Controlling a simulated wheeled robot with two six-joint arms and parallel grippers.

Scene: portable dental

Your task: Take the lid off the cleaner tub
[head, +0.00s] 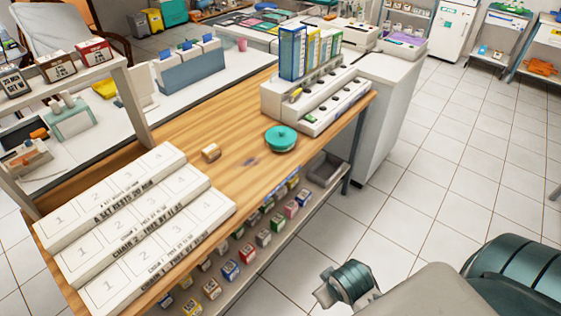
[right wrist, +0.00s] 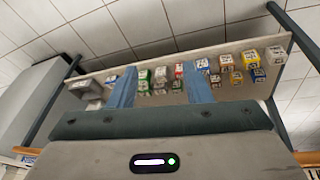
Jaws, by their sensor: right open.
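The cleaner tub (head: 281,146) is a small round teal tub on the wooden table, near its right edge. Its teal lid (head: 281,133) is on top and has a small knob. My right gripper (right wrist: 160,76) shows in the right wrist view with its two blue fingers apart and nothing between them. It points toward the shelf under the table, and the tub is not in that view. In the head view my right arm is at the lower right, well apart from the tub. My left gripper is in neither view.
White numbered trays (head: 130,225) fill the table's near left. Several small boxes sit on the lower shelf (right wrist: 95,78). Floor right of the table is clear.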

